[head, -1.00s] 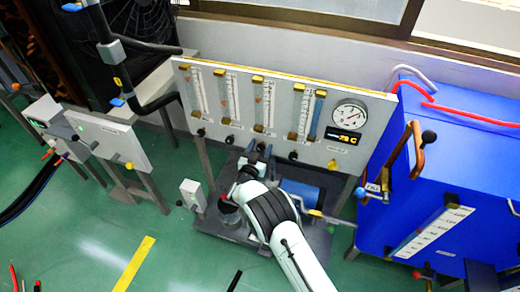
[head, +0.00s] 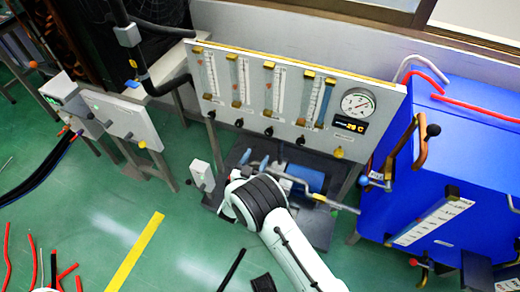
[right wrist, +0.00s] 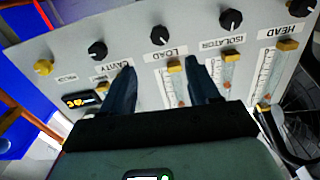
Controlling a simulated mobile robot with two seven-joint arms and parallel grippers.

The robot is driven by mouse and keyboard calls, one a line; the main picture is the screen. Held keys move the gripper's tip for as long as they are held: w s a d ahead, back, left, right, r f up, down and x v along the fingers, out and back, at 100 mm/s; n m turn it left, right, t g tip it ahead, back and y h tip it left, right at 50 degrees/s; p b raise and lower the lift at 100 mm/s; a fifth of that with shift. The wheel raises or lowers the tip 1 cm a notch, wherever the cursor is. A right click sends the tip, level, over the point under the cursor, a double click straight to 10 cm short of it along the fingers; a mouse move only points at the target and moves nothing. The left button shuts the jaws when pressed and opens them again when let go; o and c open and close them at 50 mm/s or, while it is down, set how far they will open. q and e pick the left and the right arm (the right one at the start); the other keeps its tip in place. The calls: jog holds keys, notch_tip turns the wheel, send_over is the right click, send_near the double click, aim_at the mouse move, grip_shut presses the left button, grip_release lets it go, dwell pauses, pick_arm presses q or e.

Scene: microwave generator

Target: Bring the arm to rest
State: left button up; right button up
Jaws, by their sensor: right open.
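My right arm (head: 290,245) comes in from the bottom right, its white and black wrist above the dark base plate in front of the gauge panel (head: 222,120). My right gripper (head: 253,162) is small and partly hidden by the wrist in the head view. In the right wrist view its two dark blue fingers (right wrist: 159,68) are apart with nothing between them. They point toward the panel, near the CAVITY and LOAD labels; whether they touch it I cannot tell. My left gripper is not in view.
A blue cabinet (head: 465,150) with a copper-coloured handle (head: 423,145) stands at right. A blue cylinder (head: 305,178) lies on the base plate (head: 318,233). A small grey box (head: 202,176) stands left of it.

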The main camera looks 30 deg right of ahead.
jog(key=shift+s+a, duration=0.15)
dwell(0.4)
